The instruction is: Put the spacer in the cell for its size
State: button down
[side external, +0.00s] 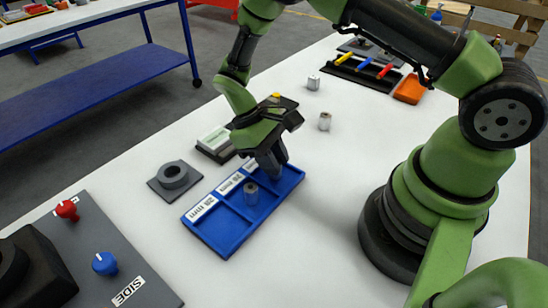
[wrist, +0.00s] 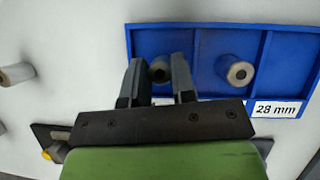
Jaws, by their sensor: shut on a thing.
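The blue tray (side external: 222,237) has three cells in a row with white size labels; the nearest-camera label reads 28 mm in the wrist view (wrist: 277,110). My gripper (side external: 272,168) is at the far end cell in the side view. In the wrist view my gripper (wrist: 158,62) is shut on a grey spacer (wrist: 160,73), over or in the left cell. The side view hides this spacer behind the fingers, and I cannot tell whether it touches the floor. Another grey spacer (side external: 251,193) stands upright in the middle cell; it also shows in the wrist view (wrist: 237,73).
Two loose grey spacers (side external: 313,83) (side external: 325,121) stand on the white table beyond the tray. A dark block with a ring (side external: 173,177) and a grey panel with knobs (side external: 110,240) lie to the left. A dark box with a pale label (side external: 214,143) sits behind the tray.

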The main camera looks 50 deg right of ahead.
jog(key=c, duration=0.9)
grip_release()
jog(key=shift+f, duration=0.1)
jog(key=shift+c, duration=0.2)
jog(key=d+v, duration=0.1)
jog(key=v, duration=1.1)
jog(key=shift+a+r, duration=0.25)
jog(key=shift+a, duration=0.2)
